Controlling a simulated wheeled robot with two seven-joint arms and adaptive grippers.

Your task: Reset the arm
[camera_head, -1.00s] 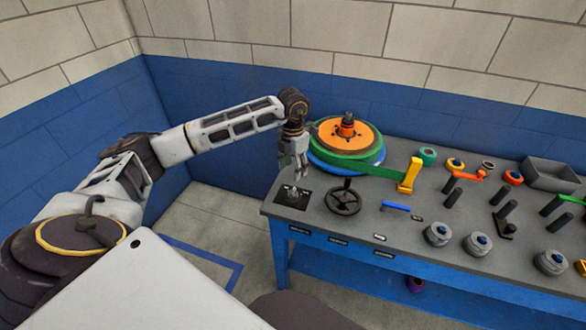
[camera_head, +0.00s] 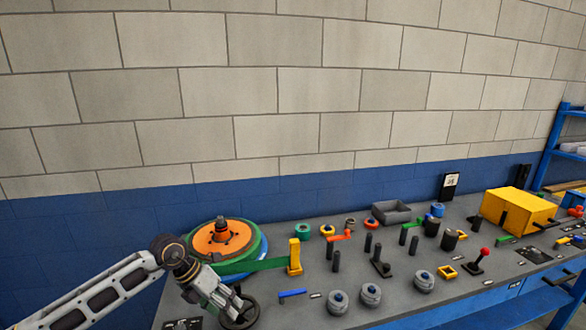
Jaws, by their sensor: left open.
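My left arm comes in from the lower left in the head view. My left gripper (camera_head: 236,309) points down to the right, open, in front of the black handwheel (camera_head: 250,318) at the near left of the workbench. It covers part of the wheel; I cannot tell whether they touch. Just behind it is the round stack with an orange disc (camera_head: 222,238) on a green disc (camera_head: 232,268), with a green arm that ends in a yellow block (camera_head: 294,257). My right gripper is not in view.
The grey bench top (camera_head: 330,310) carries several grey knobs (camera_head: 370,294), black posts and a blue lever (camera_head: 292,293). A grey tray (camera_head: 391,212) stands at the back, a yellow box (camera_head: 518,211) and a red-knobbed lever (camera_head: 480,260) at the right. A block wall rises behind.

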